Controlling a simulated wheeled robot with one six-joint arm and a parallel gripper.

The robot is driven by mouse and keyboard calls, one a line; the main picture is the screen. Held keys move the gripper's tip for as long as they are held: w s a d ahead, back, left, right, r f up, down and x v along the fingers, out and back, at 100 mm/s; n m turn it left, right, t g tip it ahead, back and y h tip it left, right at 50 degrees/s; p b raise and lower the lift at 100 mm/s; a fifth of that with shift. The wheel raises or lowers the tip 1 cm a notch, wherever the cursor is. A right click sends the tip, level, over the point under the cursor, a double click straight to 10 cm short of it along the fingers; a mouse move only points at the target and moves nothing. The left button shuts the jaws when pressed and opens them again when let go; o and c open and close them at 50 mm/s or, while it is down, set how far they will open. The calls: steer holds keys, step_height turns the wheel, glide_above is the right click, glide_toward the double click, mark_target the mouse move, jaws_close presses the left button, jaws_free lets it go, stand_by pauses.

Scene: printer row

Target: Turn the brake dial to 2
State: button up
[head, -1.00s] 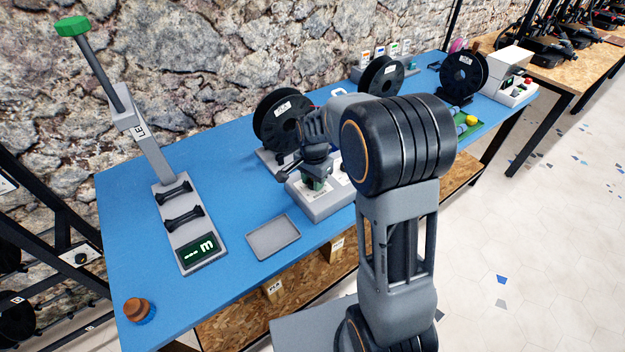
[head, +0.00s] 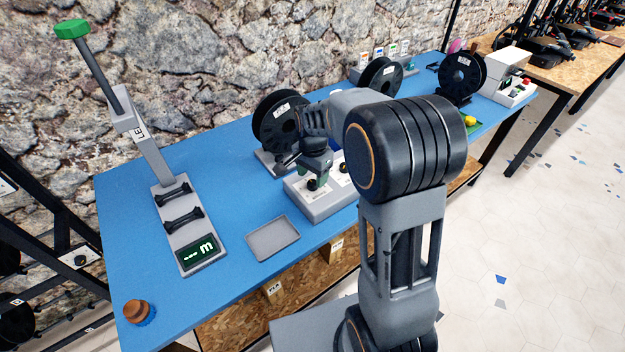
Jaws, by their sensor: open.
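A light grey box (head: 327,207) with dark dials stands near the front edge of the blue table. One dial (head: 313,184) shows just below my gripper, at the box's left end. Another dial (head: 342,169) shows to its right, partly covered by my arm. The dial markings are too small to read, and I cannot tell which one is the brake dial. My gripper (head: 317,176) points down over the left part of the box, at or just above the left dial. It is open. I cannot tell if its fingers touch the dial.
Black spools (head: 280,118) stand behind the box. A grey tray (head: 273,240) lies to its left, then a grey stand (head: 187,230) with a green-topped lever. A brown knob (head: 137,309) sits at the front left corner. Blue table (head: 232,195) is bare between tray and spools.

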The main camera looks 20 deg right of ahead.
mark_target(312, 182)
step_height(312, 182, up, 11)
steer(key=p, duration=0.1)
stand_by(0.3)
steer(key=shift+f, duration=0.1)
steer(key=s+r+n+t+p, duration=0.3)
steer(key=s+n+p, duration=0.3)
steer(key=s+n, duration=0.5)
steer(key=shift+s+a+r+n+t, duration=0.3)
steer(key=shift+s+r, duration=0.4)
steer(key=shift+s, duration=2.3)
